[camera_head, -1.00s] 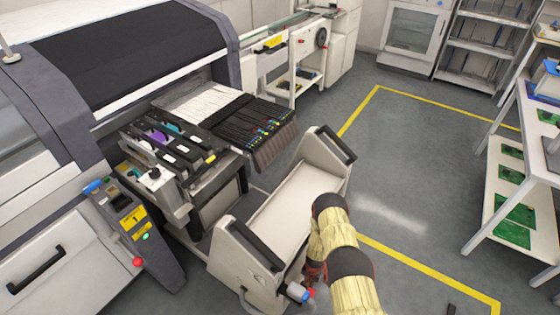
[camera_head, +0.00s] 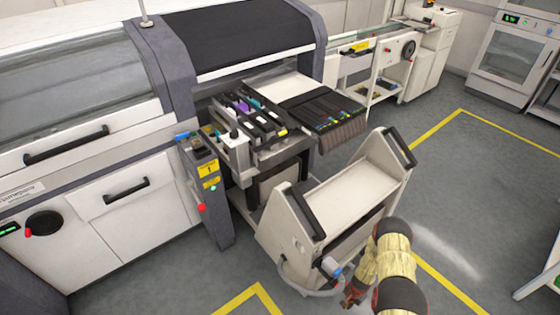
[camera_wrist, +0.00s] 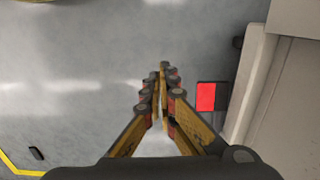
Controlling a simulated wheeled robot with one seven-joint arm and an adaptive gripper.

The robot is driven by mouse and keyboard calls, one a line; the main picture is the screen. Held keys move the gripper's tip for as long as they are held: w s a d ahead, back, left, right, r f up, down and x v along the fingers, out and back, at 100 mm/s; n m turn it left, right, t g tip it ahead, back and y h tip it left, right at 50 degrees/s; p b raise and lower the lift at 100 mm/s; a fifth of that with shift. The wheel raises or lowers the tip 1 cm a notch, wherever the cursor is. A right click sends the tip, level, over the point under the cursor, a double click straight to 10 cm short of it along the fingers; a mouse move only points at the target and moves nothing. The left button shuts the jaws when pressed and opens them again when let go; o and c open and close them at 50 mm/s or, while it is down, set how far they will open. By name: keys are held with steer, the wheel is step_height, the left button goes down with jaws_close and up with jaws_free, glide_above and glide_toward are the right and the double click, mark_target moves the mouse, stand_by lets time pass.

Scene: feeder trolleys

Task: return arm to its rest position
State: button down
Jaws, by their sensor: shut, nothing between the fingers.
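My arm (camera_head: 393,262) reaches up from the bottom right of the head view, in a yellowish sleeve with dark joints. My gripper (camera_head: 350,294) hangs low beside the front corner of the white trolley (camera_head: 350,190), partly hidden by the arm. In the wrist view my gripper (camera_wrist: 163,72) points down over grey floor, its fingers together and empty. The trolley's pale side (camera_wrist: 262,95) and a red block (camera_wrist: 206,97) lie just right of the fingers. I cannot tell whether anything touches.
A placement machine (camera_head: 120,110) stands at left, with feeders (camera_head: 250,115) behind the trolley. A blue-capped part with a hose (camera_head: 330,267) sits at the trolley's near corner. Yellow lines (camera_head: 500,125) mark open floor to the right. An oven cabinet (camera_head: 510,65) stands at the back right.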

steer(key=s+a+r+n+g+y, duration=0.25)
steer(key=s+a+r, duration=0.25)
steer(key=s, duration=0.4)
steer(key=w+a+r+n+h, duration=0.1)
steer(key=w+r+n, duration=0.1)
steer(key=r, duration=2)
steer(key=w+a+r+n+h, duration=0.1)
steer(key=w+r+n, duration=0.1)
steer(key=r, duration=2)
steer(key=s+a+r+n+t, duration=0.1)
steer(key=s+r, duration=0.3)
steer(key=r, duration=0.8)
steer(key=s+a+r+n+t, duration=0.1)
steer(key=s+a+r+t, duration=0.2)
steer(key=r, duration=0.9)
steer(key=s+a+r+n+t, duration=0.1)
steer(key=s+r+t, duration=0.3)
steer(key=r, duration=0.8)
steer(key=shift+s+a+r+n+h, duration=0.15)
steer(key=shift+s+a+n+h, duration=0.25)
steer(key=shift+s+a, duration=0.7)
steer(key=shift+s+d, duration=0.3)
steer(key=shift+d, duration=0.05)
